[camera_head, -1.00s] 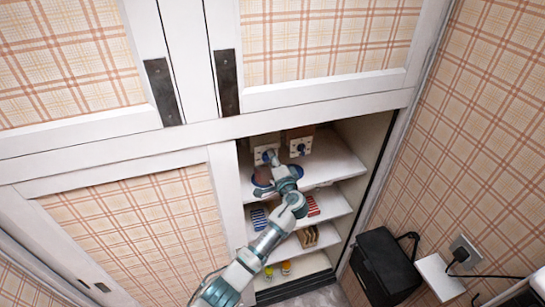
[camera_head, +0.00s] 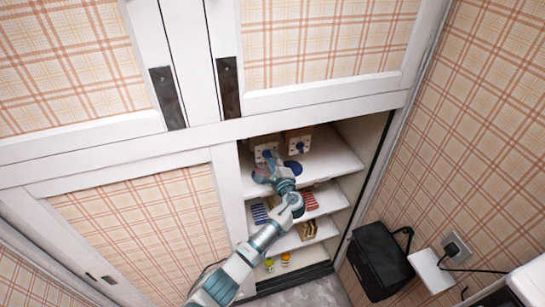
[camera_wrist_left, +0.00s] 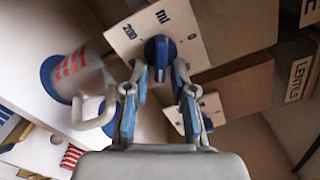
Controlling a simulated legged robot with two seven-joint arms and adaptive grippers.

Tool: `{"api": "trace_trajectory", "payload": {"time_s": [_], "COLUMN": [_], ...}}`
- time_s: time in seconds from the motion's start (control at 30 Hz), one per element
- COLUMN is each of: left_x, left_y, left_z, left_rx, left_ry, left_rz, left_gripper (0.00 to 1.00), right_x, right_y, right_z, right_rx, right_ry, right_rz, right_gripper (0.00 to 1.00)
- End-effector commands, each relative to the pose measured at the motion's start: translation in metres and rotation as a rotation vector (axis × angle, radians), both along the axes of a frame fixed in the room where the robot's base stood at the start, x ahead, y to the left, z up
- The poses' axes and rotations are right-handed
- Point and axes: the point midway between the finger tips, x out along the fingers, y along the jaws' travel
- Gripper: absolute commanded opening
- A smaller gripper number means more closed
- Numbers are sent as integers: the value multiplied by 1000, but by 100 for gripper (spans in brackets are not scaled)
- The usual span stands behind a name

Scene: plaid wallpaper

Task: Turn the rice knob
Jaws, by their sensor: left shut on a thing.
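A blue knob (camera_wrist_left: 160,55) sits on a pale dispenser panel (camera_wrist_left: 215,28) marked "200", "ml" and "0" in the left wrist view. My left gripper (camera_wrist_left: 160,72) is shut on this knob, one finger on each side. In the head view my left gripper (camera_head: 268,163) reaches into the cabinet at the left dispenser (camera_head: 262,150). A second dispenser (camera_head: 299,140) with a blue knob stands to its right. No rice label is readable on the held knob's panel. My right gripper is in neither view.
A box (camera_wrist_left: 300,78) reads "LENTILS". Lower shelves (camera_head: 325,203) hold small packs and jars. The white cabinet frame (camera_head: 228,195) borders the opening left of my arm.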

Motion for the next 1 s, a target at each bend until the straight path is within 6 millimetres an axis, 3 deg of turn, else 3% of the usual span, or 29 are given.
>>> {"api": "trace_trajectory", "payload": {"time_s": [0.67, 0.7, 0.73, 1.0], "left_x": [-1, -1, -1, -2], "left_y": [0, 0, 0, 0], "left_z": [-10, -10, -10, -6], "left_rx": [63, 63, 62, 63], "left_ry": [32, 32, 32, 24], "left_rz": [-2, -2, -2, 0], "left_gripper": [0, 27, 35, 36], "right_x": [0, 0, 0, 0], "right_y": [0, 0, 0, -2], "right_z": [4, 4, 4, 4], "right_rx": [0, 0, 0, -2], "right_ry": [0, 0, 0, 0], "right_rz": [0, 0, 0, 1], "right_gripper": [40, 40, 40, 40]}}
